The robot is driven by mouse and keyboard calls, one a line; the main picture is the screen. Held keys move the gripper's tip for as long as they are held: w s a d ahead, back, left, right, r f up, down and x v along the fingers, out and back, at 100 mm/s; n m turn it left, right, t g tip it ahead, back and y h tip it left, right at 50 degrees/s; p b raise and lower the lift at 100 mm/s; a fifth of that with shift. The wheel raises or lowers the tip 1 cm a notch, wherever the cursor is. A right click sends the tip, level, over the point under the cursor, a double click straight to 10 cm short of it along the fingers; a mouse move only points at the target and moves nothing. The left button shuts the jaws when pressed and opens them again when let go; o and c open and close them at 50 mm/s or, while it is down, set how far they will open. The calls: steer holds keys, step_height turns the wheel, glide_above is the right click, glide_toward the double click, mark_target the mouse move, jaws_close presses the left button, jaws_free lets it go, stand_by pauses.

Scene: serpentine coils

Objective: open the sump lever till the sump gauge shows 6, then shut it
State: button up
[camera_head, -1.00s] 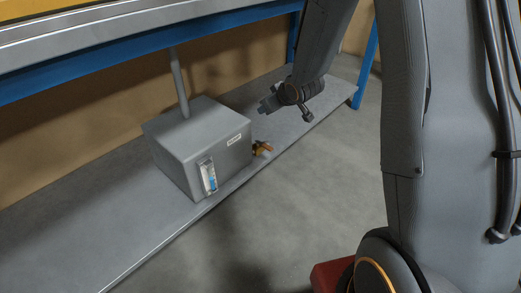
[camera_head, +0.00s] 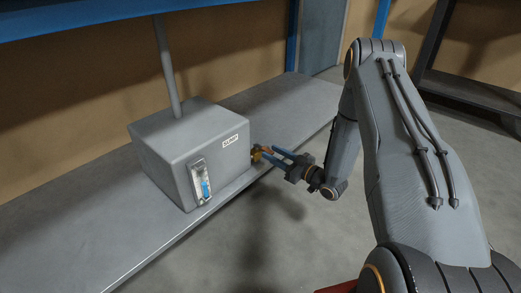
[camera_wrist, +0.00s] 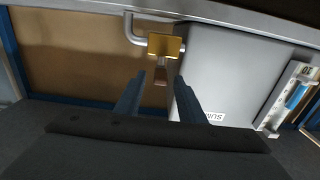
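The grey sump box (camera_head: 180,150) with a "SUMP" label stands on the low shelf. Its gauge (camera_head: 201,183) is on the front face, with a blue column partway up; the numbers are too small to read. It also shows at the right of the wrist view (camera_wrist: 291,95). A brass valve (camera_head: 257,153) sits on the box's right side. The lever appears between the fingertips (camera_wrist: 159,82); contact cannot be told.
The shelf (camera_head: 80,235) runs beneath a bench with a blue beam (camera_head: 90,20) above the box. A grey pipe (camera_head: 167,65) rises from the box top. The floor in front of the shelf (camera_head: 240,240) is clear.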

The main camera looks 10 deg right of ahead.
mark_target(262, 147)
steer(key=b+x, duration=0.3)
steer(key=x, duration=0.4)
steer(key=shift+s, duration=0.1)
steer(key=shift+c, duration=0.4)
jaws_close()
